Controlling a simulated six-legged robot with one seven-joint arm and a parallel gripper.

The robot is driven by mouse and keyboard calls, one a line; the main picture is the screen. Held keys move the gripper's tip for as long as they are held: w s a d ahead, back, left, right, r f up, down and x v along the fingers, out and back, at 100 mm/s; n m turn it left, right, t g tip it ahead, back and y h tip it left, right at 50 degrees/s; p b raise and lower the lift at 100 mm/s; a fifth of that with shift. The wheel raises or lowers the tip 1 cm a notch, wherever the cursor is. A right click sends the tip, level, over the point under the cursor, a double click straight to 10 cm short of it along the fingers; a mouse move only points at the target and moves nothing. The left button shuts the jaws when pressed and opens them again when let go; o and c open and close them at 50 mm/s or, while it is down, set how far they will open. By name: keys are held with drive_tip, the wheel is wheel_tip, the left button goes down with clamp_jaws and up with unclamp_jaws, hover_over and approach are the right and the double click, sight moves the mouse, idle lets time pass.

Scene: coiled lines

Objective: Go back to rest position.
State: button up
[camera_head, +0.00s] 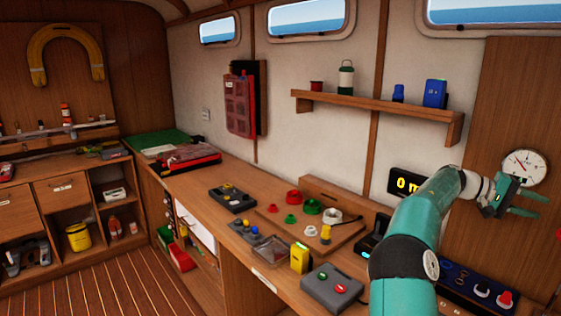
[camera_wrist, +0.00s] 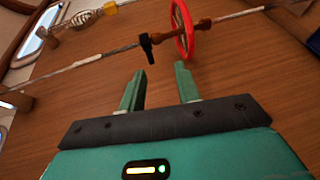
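My gripper (camera_head: 521,202) is raised at the right of the head view, in front of the wooden wall panel and just below a round white gauge (camera_head: 524,168). Its two green fingers stand apart with nothing between them. In the wrist view my gripper (camera_wrist: 160,88) also shows open and empty. Beyond the fingertips there is a red ring-shaped wheel (camera_wrist: 183,28) on a rod, with a small black lever (camera_wrist: 148,45) to its left. The fingers appear apart from both.
The workbench (camera_head: 205,188) below holds a wooden board (camera_head: 275,215) with coloured rings, a grey button box (camera_head: 332,288), a yellow device (camera_head: 299,257) and a blue panel (camera_head: 455,280) with knobs. A shelf (camera_head: 375,103) with small items juts from the wall left of my arm.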

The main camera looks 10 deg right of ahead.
drive_tip(key=a+f+n+t+y, duration=0.2)
drive_tip(key=a+f+t+y, duration=0.3)
drive_tip(key=a, duration=1.2)
drive_tip(key=a+n+t+y, duration=0.25)
drive_tip(key=a+t, duration=0.45)
drive_tip(key=a, duration=1.1)
drive_tip(key=s+a+f+n+t+y, duration=0.1)
drive_tip(key=s+a, duration=0.3)
drive_tip(key=a, duration=0.4)
drive_tip(key=s+a+f+n+t+y, duration=0.1)
drive_tip(key=s+a, duration=0.3)
drive_tip(key=a, duration=0.5)
drive_tip(key=s+a+f+n+t+y, duration=0.2)
drive_tip(key=s+a+f+y, duration=0.1)
drive_tip(key=a, duration=0.5)
drive_tip(key=shift+s+a+f, duration=0.35)
drive_tip(key=shift+s+a, duration=0.05)
drive_tip(key=shift+s, duration=0.25)
